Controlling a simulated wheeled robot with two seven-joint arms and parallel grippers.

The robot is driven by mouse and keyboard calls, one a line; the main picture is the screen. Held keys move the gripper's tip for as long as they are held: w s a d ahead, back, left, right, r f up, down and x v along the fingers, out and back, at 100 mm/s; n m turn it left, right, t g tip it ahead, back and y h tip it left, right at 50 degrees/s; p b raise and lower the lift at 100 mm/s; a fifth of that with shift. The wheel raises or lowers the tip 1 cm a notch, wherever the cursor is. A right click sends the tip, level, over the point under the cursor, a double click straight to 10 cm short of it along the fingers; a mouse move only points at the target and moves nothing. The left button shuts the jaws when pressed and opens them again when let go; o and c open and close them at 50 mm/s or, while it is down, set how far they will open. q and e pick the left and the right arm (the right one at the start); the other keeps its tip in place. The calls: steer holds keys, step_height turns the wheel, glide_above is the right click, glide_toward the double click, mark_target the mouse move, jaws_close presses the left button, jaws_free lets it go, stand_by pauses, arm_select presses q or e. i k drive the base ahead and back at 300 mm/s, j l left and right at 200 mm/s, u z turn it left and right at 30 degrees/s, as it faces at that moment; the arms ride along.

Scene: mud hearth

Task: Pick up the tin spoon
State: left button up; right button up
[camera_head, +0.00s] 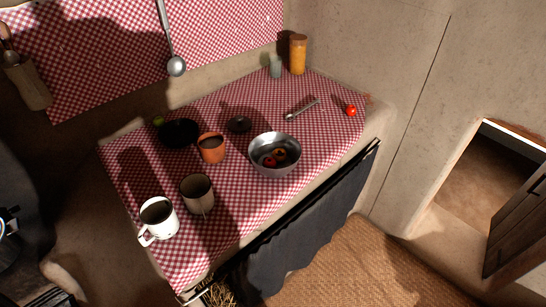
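The tin spoon (302,109) lies flat on the red-and-white checked cloth, toward the back right of the counter. Its bowl is at the lower left and its handle points up and to the right. Nothing covers it, and it lies apart from the metal bowl (288,167) in front of it. Neither of my grippers can be made out in this view.
The checked counter (250,212) also bears a white mug (158,232), a brown cup (198,207), an orange mug (211,155), a dark pan (179,130), a tomato (351,110) and a yellow jar (298,56). A ladle (176,66) hangs on the wall. Woven matting (360,270) covers the floor.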

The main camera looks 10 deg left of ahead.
mark_target(316, 101)
steer(key=i+l, duration=0.4)
steer(key=i+l+u, duration=0.15)
steer(key=i+l, duration=0.6)
steer(key=l, duration=0.2)
steer(key=i+l+u, duration=0.1)
steer(key=i+l, duration=0.25)
steer(key=l, duration=0.15)
